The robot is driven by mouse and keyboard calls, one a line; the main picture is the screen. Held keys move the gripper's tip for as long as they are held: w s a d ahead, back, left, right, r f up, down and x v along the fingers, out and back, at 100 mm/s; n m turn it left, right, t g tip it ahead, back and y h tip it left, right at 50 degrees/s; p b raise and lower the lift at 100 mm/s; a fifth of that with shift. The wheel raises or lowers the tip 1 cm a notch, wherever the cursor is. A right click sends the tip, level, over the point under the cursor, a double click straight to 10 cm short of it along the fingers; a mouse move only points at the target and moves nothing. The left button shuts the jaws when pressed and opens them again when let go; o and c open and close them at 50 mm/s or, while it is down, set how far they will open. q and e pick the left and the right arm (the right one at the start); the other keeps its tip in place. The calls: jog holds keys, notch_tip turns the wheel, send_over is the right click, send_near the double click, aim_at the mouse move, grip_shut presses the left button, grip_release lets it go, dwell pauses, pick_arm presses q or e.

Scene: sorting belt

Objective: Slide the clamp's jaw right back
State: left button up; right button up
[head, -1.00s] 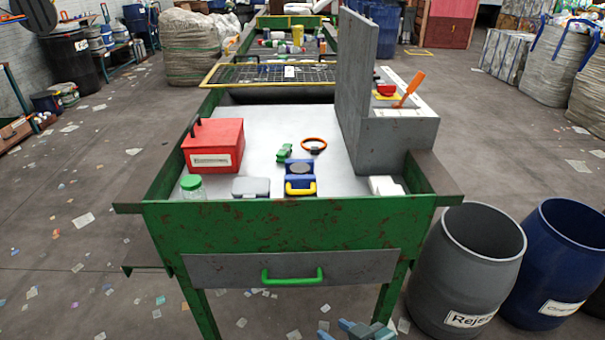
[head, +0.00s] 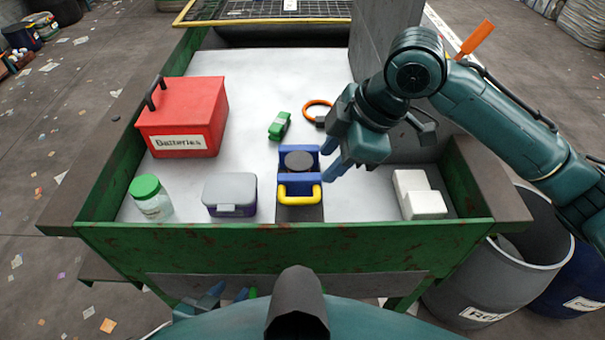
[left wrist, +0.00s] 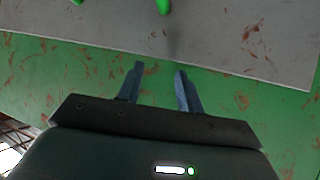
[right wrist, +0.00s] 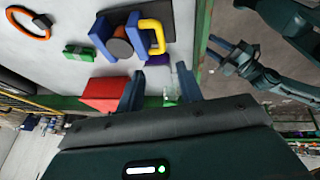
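The clamp sits on the grey tabletop near its front edge, with a far blue jaw and a near blue jaw (head: 297,178). A yellow handle (head: 299,196) is on the near jaw's front. A dark round disc (head: 299,160) lies between the two jaws. The right wrist view shows the yellow handle (right wrist: 158,38) and the disc (right wrist: 121,48) too. My right gripper (head: 337,167) is open and empty, just right of the clamp and apart from it. My left gripper (left wrist: 159,82) is open and empty, low in front of the table's green front panel.
A red Batteries box (head: 183,117), a green-lidded jar (head: 151,199) and a grey-lidded box (head: 230,194) stand left of the clamp. A green piece (head: 279,126) and an orange ring (head: 316,108) lie behind it. A green rim edges the table.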

aim_at(297, 199)
jog(key=x, duration=1.3)
jog(key=shift+s, duration=0.15)
grip_shut()
